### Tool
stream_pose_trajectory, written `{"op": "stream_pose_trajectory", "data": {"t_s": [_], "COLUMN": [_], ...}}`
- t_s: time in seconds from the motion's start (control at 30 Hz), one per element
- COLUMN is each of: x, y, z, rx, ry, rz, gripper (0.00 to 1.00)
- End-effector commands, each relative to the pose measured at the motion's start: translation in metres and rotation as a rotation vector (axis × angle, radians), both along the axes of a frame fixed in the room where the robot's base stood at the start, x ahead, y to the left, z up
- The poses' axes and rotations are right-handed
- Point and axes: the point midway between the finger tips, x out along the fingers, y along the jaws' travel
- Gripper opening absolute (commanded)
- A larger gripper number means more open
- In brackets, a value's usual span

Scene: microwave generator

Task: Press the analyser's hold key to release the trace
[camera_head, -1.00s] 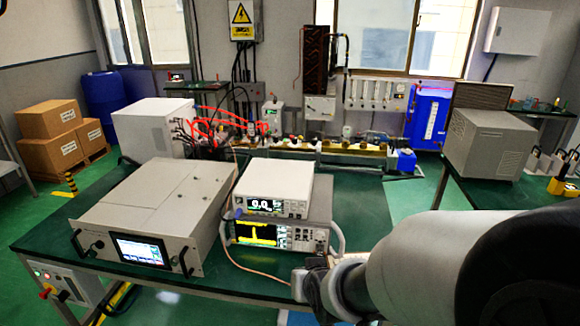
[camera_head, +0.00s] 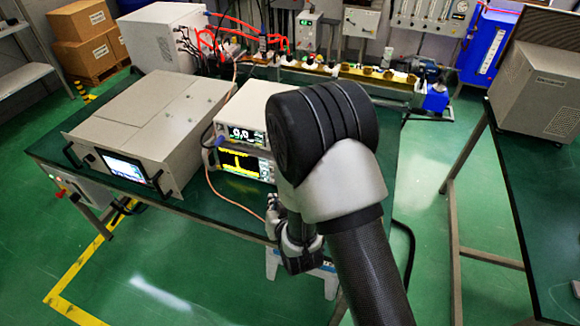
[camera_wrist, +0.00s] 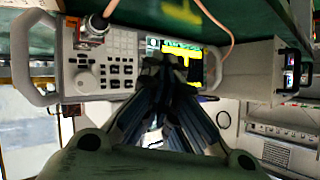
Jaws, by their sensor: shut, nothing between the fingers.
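The analyser (camera_head: 238,165), with a yellow trace on its dark screen, sits on the bench under a white meter (camera_head: 240,133) in the head view. My arm hides its right part, keys included. In the wrist view the analyser (camera_wrist: 98,45) appears upside down, with its screen (camera_wrist: 195,65), grey keys (camera_wrist: 122,70) and round knob (camera_wrist: 86,82). My gripper (camera_wrist: 163,62) is shut and empty, its fingertips overlapping the border between screen and keys. I cannot tell whether they touch the panel. The hold key cannot be told apart. In the head view my gripper (camera_head: 272,208) is near the bench's front edge.
A large grey unit (camera_head: 145,115) with a screen and handles stands left of the analyser. A thin copper-coloured cable (camera_head: 232,203) runs in front of it and crosses the wrist view (camera_wrist: 222,25). A second bench (camera_head: 535,200) stands at the right, with green floor between.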

Motion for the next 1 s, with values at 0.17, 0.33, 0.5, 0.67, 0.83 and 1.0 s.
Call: {"op": "stream_pose_trajectory", "data": {"t_s": [0.17,0.33,0.5,0.67,0.83,1.0], "x": [0.001,0.010,0.031,0.053,0.071,0.081], "y": [0.000,-0.004,-0.013,-0.020,-0.026,-0.029], "z": [0.000,0.001,0.002,0.002,0.000,0.000], "rx": [-0.001,0.001,0.001,0.001,0.001,0.000], "ry": [0.000,-0.001,-0.001,-0.001,-0.002,-0.001], "rz": [-0.001,-0.003,-0.004,-0.003,-0.002,-0.001], "gripper": [0.00,0.00,0.00,0.00,0.00,0.00]}}
